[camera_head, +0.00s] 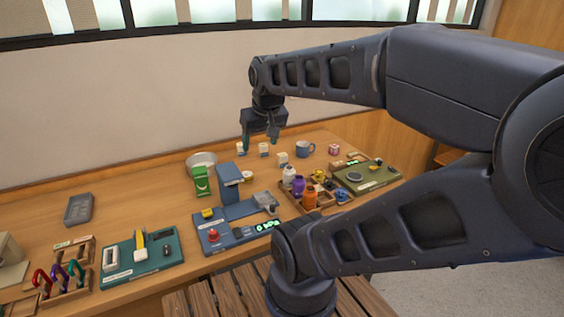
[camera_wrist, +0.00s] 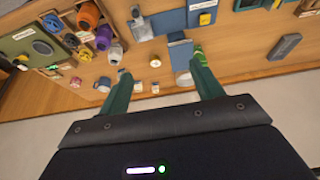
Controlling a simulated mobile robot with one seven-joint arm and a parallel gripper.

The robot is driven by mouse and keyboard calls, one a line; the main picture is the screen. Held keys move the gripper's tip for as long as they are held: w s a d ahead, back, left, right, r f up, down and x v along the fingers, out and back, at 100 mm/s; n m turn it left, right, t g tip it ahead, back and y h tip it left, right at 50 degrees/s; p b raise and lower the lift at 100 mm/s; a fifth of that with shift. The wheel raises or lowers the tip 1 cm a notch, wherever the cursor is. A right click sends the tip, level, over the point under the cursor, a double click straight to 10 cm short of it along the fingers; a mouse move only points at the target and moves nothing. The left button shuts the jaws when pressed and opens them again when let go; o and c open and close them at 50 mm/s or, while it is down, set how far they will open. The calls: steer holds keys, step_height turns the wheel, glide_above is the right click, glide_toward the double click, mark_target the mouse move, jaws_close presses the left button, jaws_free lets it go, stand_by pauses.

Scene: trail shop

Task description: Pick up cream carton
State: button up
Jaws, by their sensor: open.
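My gripper (camera_head: 260,143) is open and empty, pointing down above the back of the wooden counter. Its two green fingers (camera_wrist: 160,72) are spread wide in the wrist view. Several small pale cartons stand near the back wall: one at the left (camera_head: 240,147), one in the middle (camera_head: 263,150) and one nearer the mug (camera_head: 282,159). Two show between the fingers in the wrist view, a left one (camera_wrist: 138,86) and a right one (camera_wrist: 155,88). I cannot tell by label which is the cream carton.
A small round tin (camera_head: 248,177) sits in front.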

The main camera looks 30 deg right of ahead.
steer(key=shift+w, duration=0.1)
steer(key=shift+c, duration=0.4)
steer(key=m+g+h, duration=0.4)
steer(key=m, duration=1.3)
glide_above(282, 154)
steer(key=a, duration=0.3)
step_height(282, 154, down, 23)
steer(key=shift+m+h, duration=0.3)
steer(key=x, duration=0.5)
steer(key=shift+s+a+f, duration=0.15)
steer(key=shift+s, duration=0.15)
steer(key=shift+x, duration=2.95)
steer(key=shift+s+a, duration=0.15)
